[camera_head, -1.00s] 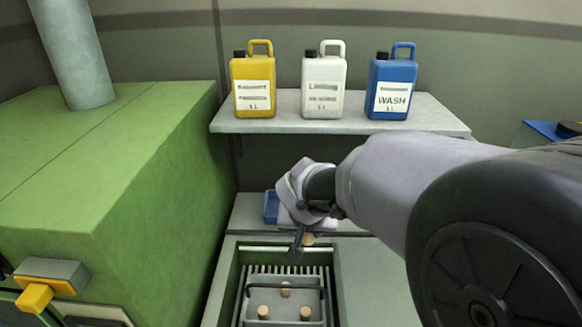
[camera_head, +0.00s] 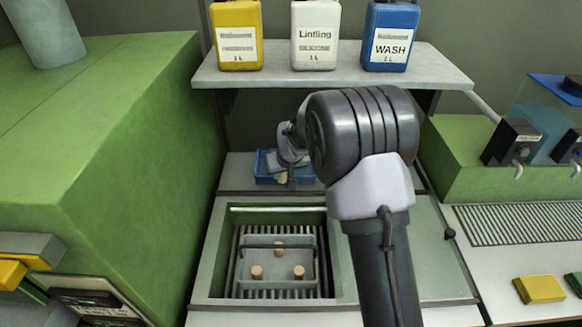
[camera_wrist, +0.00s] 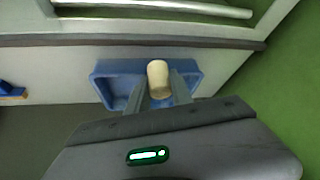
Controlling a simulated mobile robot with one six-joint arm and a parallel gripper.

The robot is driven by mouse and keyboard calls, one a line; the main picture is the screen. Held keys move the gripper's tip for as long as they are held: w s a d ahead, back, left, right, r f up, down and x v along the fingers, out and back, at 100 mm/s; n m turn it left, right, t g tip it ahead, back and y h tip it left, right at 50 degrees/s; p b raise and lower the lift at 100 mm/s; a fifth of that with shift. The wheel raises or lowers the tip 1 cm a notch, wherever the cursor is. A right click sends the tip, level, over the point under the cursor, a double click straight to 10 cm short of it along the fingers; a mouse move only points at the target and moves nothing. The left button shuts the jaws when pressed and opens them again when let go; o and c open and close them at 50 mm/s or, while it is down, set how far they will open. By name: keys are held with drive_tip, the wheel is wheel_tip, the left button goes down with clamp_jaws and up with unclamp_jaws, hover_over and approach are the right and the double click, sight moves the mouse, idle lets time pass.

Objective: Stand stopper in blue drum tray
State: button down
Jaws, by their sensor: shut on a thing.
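The blue tray (camera_head: 268,181) stands on the ledge behind the sink, below the shelf. It also shows in the wrist view (camera_wrist: 106,88). My gripper (camera_wrist: 160,84) is over this tray, with its fingers on either side of a pale cork stopper (camera_wrist: 157,74), shut on it. The stopper's small end of cork also shows in the head view (camera_head: 282,177), partly covered by my gripper. Whether the stopper touches the tray floor cannot be told. Three other stoppers, one of them this one (camera_head: 257,272), stand in a grey tray (camera_head: 277,287) in the sink.
The shelf (camera_head: 330,75) with yellow, white and blue jugs hangs above the ledge. A green machine (camera_head: 110,140) stands at the left. The sink's rim (camera_head: 214,255) lies in front of the ledge. A blue-lidded tank (camera_head: 548,105) and a drain grate (camera_head: 520,222) are at the right.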

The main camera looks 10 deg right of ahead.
drive_tip(key=w+d, duration=0.1)
drive_tip(key=w, duration=0.1)
drive_tip(key=w+d+b, duration=0.1)
drive_tip(key=w+d, duration=0.1)
drive_tip(key=w, duration=0.1)
drive_tip(key=w+d+f, duration=0.1)
drive_tip(key=w+d, duration=0.1)
drive_tip(key=w, duration=0.1)
drive_tip(key=shift+w+d, duration=0.25)
wheel_tip(320, 180, down, 4)
drive_tip(key=shift+w+d+r+b, duration=0.1)
drive_tip(key=shift+b, duration=1.15)
drive_tip(key=shift+r, duration=0.2)
drive_tip(key=shift+f, duration=0.15)
drive_tip(key=c, duration=1.2)
unclamp_jaws()
drive_tip(key=shift+o, duration=0.3)
